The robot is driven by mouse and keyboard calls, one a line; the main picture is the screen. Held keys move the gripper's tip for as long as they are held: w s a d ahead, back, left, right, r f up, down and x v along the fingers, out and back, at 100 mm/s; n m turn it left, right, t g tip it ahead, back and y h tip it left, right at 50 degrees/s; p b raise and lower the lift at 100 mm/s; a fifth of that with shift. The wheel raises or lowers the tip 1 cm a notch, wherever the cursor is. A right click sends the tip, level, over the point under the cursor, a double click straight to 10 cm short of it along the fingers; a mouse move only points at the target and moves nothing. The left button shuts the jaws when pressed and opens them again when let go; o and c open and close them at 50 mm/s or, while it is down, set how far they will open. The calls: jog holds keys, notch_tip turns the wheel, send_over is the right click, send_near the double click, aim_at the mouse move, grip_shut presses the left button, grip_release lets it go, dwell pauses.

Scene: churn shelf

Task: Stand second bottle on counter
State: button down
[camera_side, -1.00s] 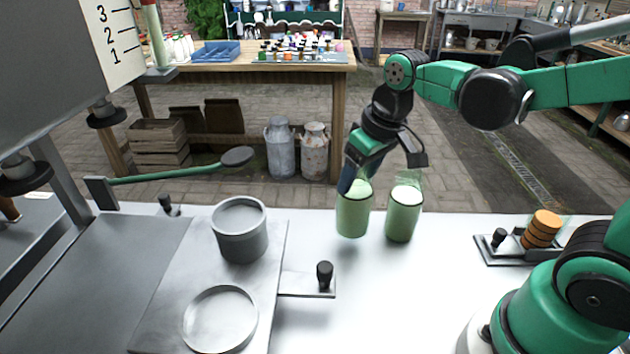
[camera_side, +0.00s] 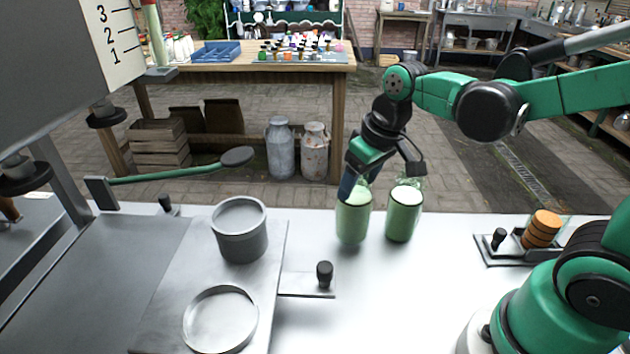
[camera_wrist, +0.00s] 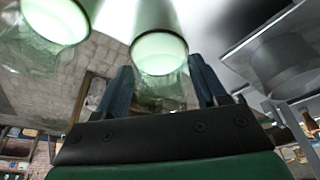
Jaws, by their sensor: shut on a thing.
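Two glass bottles with pale green contents are at the back of the white counter (camera_side: 420,300). My gripper (camera_side: 353,190) is shut on the left bottle (camera_side: 353,222), around its upper part, from above. This bottle looks upright; whether its base touches the counter I cannot tell. The other bottle (camera_side: 403,215) stands upright on the counter just to the right, with a small gap. In the wrist view, the held bottle (camera_wrist: 160,50) is between the two blue fingers (camera_wrist: 160,90), and the other bottle (camera_wrist: 55,25) is at the upper left.
A grey metal pot (camera_side: 240,232) and an empty round ring (camera_side: 220,318) sit on the metal plate at left. A black-knobbed lever (camera_side: 324,275) sticks out from it. Orange discs (camera_side: 541,230) stand in a holder at right. The front middle counter is clear.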

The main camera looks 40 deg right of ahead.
jog(key=shift+f, duration=0.15)
jog(key=shift+f, duration=0.45)
dwell(0.6)
jog(key=shift+f, duration=0.2)
grip_release()
jog(key=shift+c, duration=1)
